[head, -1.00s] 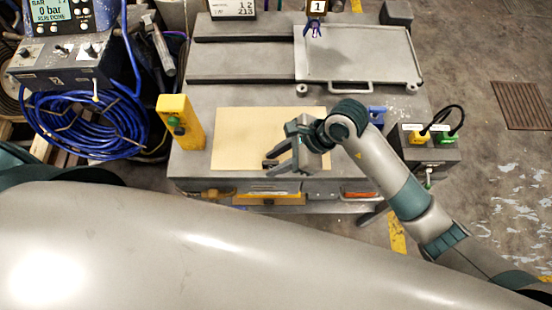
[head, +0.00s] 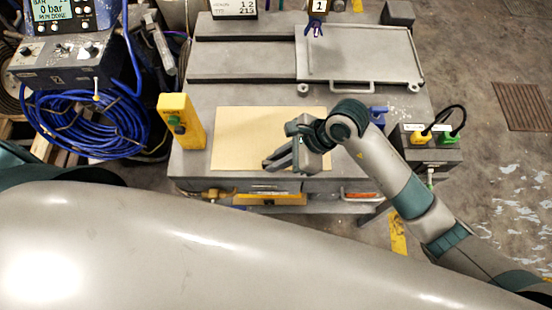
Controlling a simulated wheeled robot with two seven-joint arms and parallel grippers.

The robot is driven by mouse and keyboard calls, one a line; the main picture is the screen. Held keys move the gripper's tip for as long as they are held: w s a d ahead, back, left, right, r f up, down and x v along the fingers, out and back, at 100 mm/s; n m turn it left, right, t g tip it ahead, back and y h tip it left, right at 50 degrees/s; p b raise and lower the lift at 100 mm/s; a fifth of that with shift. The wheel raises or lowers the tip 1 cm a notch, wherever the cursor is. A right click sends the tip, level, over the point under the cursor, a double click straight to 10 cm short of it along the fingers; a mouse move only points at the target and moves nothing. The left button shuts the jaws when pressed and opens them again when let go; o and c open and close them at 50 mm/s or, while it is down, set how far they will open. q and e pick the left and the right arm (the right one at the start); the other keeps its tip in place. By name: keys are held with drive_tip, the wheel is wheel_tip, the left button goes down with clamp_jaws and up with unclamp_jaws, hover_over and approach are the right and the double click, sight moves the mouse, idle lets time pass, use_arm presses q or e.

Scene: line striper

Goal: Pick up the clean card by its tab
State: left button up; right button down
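A plain beige card or sheet (head: 240,130) lies flat on the grey worktable. It bears no visible marks; I cannot tell for sure that it is the clean card, and no tab can be made out. My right gripper (head: 270,164) is over the front part of the sheet, right of its middle, pointing left. Its dark fingers look closed together, and nothing can be seen between them. The gripper and wrist hide part of the sheet's right side and front edge. My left gripper is not in view.
A yellow post with a green button (head: 180,122) stands left of the sheet. A metal plate with a handle (head: 360,55) lies at the back right. A box with yellow and green plugs (head: 430,145) is right. A blue hose coil (head: 85,120) hangs left.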

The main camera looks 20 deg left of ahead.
drive_tip(key=shift+d, duration=0.1)
drive_tip(key=shift+r+p, duration=0.95)
drive_tip(key=shift+r, duration=0.75)
